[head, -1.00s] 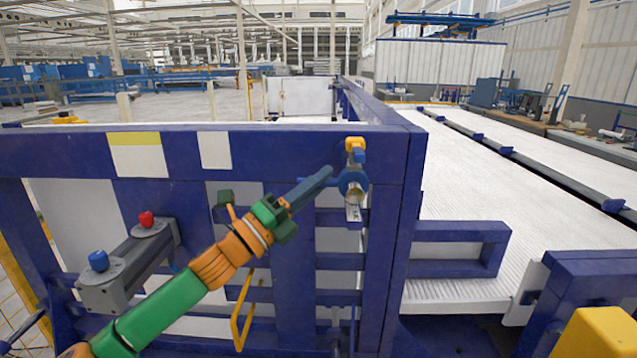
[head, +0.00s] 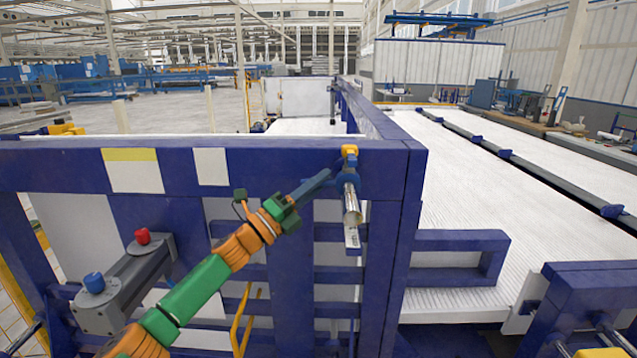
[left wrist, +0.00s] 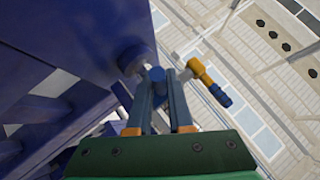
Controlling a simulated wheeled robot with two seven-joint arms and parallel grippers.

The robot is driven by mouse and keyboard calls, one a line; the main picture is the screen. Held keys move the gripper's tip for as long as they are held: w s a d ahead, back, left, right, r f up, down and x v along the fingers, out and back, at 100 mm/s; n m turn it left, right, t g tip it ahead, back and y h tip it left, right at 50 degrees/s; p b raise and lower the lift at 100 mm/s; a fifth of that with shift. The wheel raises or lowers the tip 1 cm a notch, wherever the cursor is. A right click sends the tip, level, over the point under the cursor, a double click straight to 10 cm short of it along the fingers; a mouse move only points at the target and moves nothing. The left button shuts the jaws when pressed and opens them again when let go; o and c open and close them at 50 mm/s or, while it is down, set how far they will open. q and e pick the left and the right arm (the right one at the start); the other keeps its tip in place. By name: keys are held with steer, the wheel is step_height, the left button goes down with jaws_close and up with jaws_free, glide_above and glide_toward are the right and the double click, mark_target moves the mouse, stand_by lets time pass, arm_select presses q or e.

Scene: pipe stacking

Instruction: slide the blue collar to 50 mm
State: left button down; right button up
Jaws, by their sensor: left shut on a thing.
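The blue collar (head: 345,182) sits around a silver rod (head: 352,208) on the upright post of the blue frame. A bare length of rod shows between the collar and the rod's near end. My left gripper (head: 327,174) reaches it from the lower left and is shut on the collar, which also shows between the fingers in the left wrist view (left wrist: 157,74). A pale scale plate (head: 352,238) hangs below the rod; its marks are too small to read. My right gripper is not in view.
A yellow fitting with a blue part (head: 349,153) is just above the collar; it also shows in the left wrist view (left wrist: 200,72). A grey box with red and blue buttons (head: 128,285) stands left of my arm. The blue frame's top beam (head: 280,165) runs behind.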

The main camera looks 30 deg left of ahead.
arm_select(q)
steer(key=c, duration=0.8)
jaws_free()
steer(key=shift+f, duration=0.1)
steer(key=shift+c, duration=0.2)
steer(key=b+v, duration=0.6)
steer(key=v, duration=0.1)
